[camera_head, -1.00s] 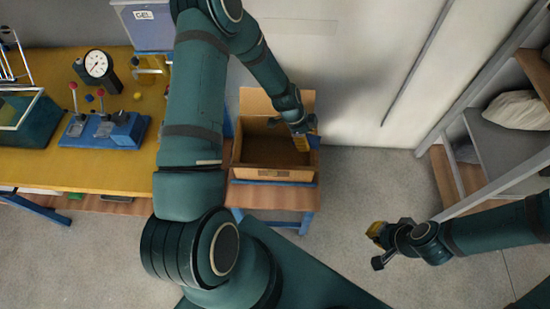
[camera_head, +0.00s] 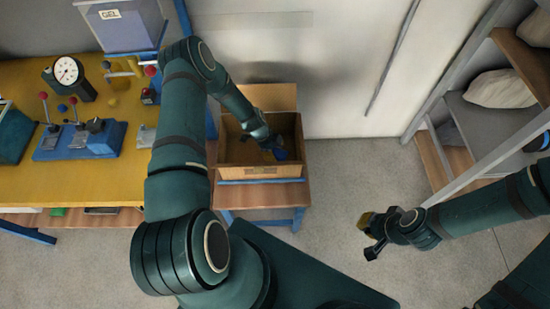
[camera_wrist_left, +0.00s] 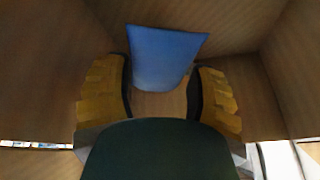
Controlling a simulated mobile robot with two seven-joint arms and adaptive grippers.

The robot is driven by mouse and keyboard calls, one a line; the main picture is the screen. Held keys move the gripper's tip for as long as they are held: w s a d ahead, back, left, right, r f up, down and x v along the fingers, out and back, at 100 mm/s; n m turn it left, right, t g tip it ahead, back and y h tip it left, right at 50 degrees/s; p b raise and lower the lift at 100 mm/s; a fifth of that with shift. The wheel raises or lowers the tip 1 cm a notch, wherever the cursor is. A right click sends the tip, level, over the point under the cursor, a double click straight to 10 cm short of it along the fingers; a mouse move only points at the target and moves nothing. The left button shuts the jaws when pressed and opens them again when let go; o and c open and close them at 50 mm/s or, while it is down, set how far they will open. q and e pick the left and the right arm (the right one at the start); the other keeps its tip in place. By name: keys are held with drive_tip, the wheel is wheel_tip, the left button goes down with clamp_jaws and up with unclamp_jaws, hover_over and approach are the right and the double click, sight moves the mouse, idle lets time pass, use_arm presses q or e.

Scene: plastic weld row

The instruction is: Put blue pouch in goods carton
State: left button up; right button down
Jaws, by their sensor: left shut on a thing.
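The goods carton (camera_head: 232,153) is an open cardboard box on a small blue-legged stand. My left gripper (camera_head: 272,150) reaches down inside it. The blue pouch (camera_head: 281,154) shows at the gripper's tip, inside the carton walls. In the left wrist view the pouch (camera_wrist_left: 165,55) sits between the two yellow-padded fingers (camera_wrist_left: 160,95), which are shut on it. Whether the pouch touches the carton floor is hard to tell. My right gripper (camera_head: 371,233) is over bare floor at the right, its fingers spread apart with nothing between them.
A yellow workbench (camera_head: 100,180) with a dial gauge (camera_head: 67,71) and a blue lever fixture (camera_head: 80,140) stands left of the carton. A shelf unit (camera_head: 490,120) holding a pale sack (camera_head: 500,88) is at the right. The floor between is clear.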

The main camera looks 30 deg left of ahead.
use_arm(q)
drive_tip(key=shift+f+b, duration=0.4)
drive_tip(key=shift+f, duration=1.85)
drive_tip(key=shift+f, duration=0.1)
drive_tip(key=o, duration=1.2)
drive_tip(key=shift+r, duration=0.25)
drive_tip(key=p+v, duration=0.2)
drive_tip(key=v, duration=1)
